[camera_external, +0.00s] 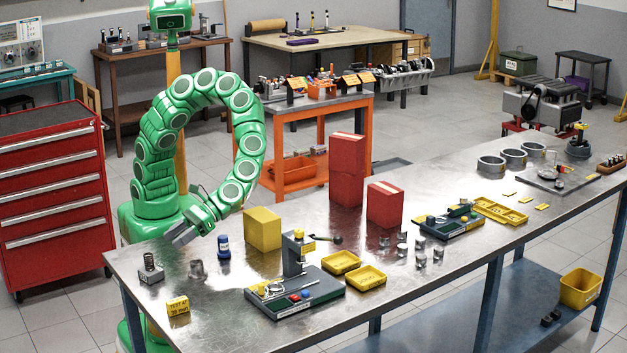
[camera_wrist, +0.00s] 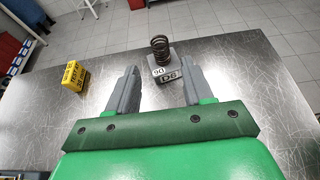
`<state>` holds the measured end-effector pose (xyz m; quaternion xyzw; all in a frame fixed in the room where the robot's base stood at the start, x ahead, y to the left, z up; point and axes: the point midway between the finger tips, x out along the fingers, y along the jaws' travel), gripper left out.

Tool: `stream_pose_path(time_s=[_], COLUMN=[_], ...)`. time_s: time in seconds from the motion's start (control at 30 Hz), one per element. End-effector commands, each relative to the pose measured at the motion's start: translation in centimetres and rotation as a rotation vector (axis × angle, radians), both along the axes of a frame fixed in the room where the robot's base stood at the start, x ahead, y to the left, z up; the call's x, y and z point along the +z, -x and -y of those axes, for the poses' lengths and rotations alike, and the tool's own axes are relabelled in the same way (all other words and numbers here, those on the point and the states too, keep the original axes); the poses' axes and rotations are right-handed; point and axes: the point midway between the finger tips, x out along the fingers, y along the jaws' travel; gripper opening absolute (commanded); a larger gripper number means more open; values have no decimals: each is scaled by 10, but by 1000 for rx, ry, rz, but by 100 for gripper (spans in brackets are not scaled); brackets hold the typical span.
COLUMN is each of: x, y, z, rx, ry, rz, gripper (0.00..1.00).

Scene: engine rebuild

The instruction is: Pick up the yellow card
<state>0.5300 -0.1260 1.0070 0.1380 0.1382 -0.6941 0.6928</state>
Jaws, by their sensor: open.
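A yellow card (camera_external: 178,306) with black print, seemingly a "TEST AT" label, stands near the front left corner of the metal bench. It also shows in the wrist view (camera_wrist: 75,76), left of my fingers and apart from them. My gripper (camera_external: 178,237) is over the left rear part of the bench, behind the card. In the wrist view my gripper (camera_wrist: 159,69) has its two grey fingers spread wide with nothing held between them. A spring (camera_wrist: 160,48) on a small marked block (camera_wrist: 167,75) appears beyond the fingertips.
On the bench (camera_external: 215,315), a blue bottle (camera_external: 223,247) and a small metal cup (camera_external: 196,269) stand near my gripper. A yellow box (camera_external: 262,229) and a tester stand (camera_external: 294,290) are to the right. Bare metal lies around the card. A red tool cabinet (camera_external: 50,190) is at left.

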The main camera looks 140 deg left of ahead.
Motion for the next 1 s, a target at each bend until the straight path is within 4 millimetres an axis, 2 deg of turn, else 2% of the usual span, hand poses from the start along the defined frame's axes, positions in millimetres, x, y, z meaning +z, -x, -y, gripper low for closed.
stream_pose_path(time_s=[0.17,0.6,1.0], x=[6,52,42], y=[0,-1,-42], z=[0,-1,-22], rx=[1,1,63], ry=[-1,-2,-31], rz=[1,3,-44], gripper=[51,51,51])
